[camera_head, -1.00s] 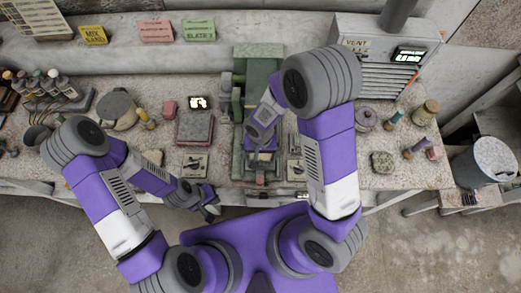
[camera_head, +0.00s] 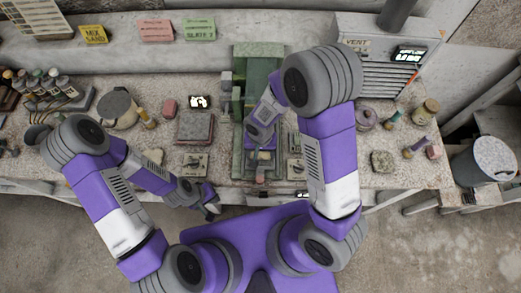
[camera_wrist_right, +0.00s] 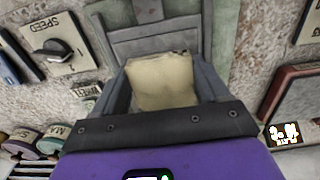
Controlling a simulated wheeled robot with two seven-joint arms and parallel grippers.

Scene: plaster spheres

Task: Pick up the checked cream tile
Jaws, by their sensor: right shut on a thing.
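A cream tile (camera_wrist_right: 160,82) sits between the two grey fingers of my right gripper (camera_wrist_right: 165,88) in the right wrist view. The gripper is shut on it. Its face looks plain cream with a slightly rough dark upper edge; I cannot make out a check pattern. In the head view my right gripper (camera_head: 261,168) is over the front of the green machine (camera_head: 258,75), and my arm hides much of this area. My left gripper (camera_head: 208,203) hangs empty near the bench's front edge, left of the machine; its jaw gap is unclear.
A grey-red box (camera_head: 195,127) and a switch plate (camera_head: 195,163) lie left of the machine. A vent unit (camera_head: 390,65) stands at the back right. Jars (camera_head: 367,118) and a rough block (camera_head: 382,161) are on the right. A bucket (camera_head: 486,160) stands beyond the bench.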

